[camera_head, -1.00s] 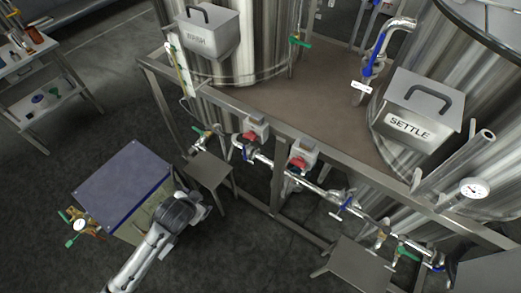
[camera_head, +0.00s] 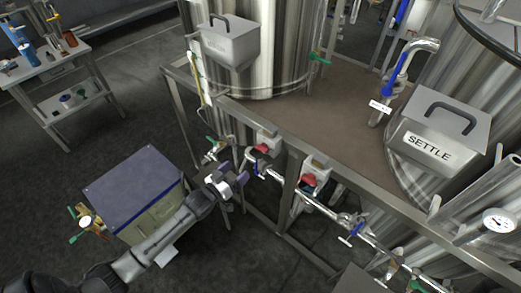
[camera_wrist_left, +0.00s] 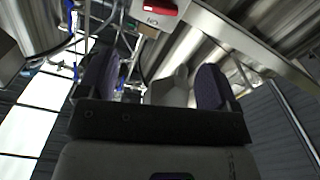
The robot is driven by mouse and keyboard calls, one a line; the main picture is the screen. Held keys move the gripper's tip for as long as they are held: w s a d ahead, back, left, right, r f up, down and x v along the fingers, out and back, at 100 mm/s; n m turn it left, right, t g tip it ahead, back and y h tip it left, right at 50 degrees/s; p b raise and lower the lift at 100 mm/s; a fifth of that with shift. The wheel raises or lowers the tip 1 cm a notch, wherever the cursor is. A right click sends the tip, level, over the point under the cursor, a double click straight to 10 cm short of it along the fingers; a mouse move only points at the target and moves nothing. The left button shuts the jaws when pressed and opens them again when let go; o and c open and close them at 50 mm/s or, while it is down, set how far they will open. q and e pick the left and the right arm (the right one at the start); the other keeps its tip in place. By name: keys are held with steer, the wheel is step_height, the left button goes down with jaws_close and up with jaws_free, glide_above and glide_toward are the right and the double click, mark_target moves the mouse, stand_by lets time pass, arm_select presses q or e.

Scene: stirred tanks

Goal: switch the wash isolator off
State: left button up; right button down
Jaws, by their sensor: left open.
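Two grey isolator boxes with red handles are fixed along the frame's front rail. The left isolator (camera_head: 268,143) is nearest my gripper; the right isolator (camera_head: 317,171) is farther along. I cannot read their labels in the head view, so I cannot tell which is the wash one. My left gripper (camera_head: 240,178) is open and empty, in front of and slightly below-left of the left isolator, apart from it. In the left wrist view a red handle (camera_wrist_left: 155,8) shows at the top edge, beyond the open fingers (camera_wrist_left: 156,78). My right gripper is not in view.
Steel pipework with blue-handled valves (camera_head: 351,231) runs below the rail, close to the gripper. A blue-topped box (camera_head: 130,178) stands left of the forearm. The SETTLE box (camera_head: 435,140) is at the right. A side table (camera_head: 45,75) stands back left. Open floor lies between.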

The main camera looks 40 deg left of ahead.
mark_target(260, 150)
arm_select(q)
steer(key=w+b, duration=0.1)
steer(key=w, duration=1.2)
steer(key=shift+w+d, duration=0.2)
